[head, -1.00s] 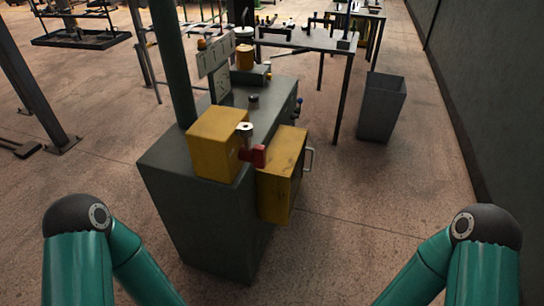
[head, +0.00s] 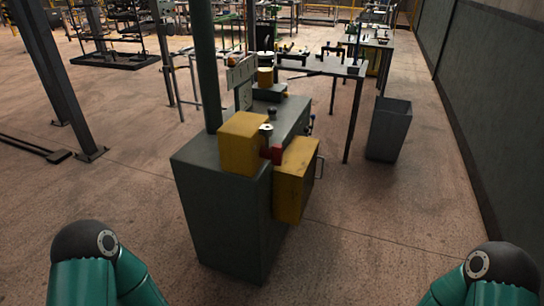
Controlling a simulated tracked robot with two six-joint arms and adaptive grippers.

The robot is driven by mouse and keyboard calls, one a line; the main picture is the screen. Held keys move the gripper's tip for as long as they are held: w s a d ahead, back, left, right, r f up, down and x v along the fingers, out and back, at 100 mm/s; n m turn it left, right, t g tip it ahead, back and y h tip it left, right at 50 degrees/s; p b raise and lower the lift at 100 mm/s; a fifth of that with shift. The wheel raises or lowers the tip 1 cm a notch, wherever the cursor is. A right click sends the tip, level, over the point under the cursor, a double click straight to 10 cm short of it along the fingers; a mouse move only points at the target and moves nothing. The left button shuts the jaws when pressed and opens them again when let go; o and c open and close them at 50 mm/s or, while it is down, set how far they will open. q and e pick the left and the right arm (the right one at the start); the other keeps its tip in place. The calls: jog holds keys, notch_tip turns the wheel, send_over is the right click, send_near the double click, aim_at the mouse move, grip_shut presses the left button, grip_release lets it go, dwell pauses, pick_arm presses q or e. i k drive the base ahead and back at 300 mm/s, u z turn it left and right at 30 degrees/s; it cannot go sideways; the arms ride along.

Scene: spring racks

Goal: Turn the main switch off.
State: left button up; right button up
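A dark green machine cabinet (head: 215,205) stands in the middle of the head view. A yellow box (head: 242,143) sits on its near top corner. A second yellow box (head: 292,185) with a metal handle is on its right side. A red part (head: 273,154), which looks like a switch handle, sticks out between the two boxes; its exact position is too small to tell. My teal arms show at the bottom left and bottom right, well short of the cabinet. Neither gripper shows.
A grey bin (head: 388,130) stands right of the cabinet. A workbench (head: 325,66) is behind it. A dark wall (head: 490,110) runs along the right side, and a steel post (head: 50,80) stands at left. The floor (head: 375,235) in front and to the right is clear.

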aim_at(274, 154)
jog(key=u, duration=0.35)
jog(key=i, duration=1.65)
jog(key=k, duration=0.9)
jog(key=z, duration=0.4)
jog(key=i, duration=1)
jog(key=u, duration=0.1)
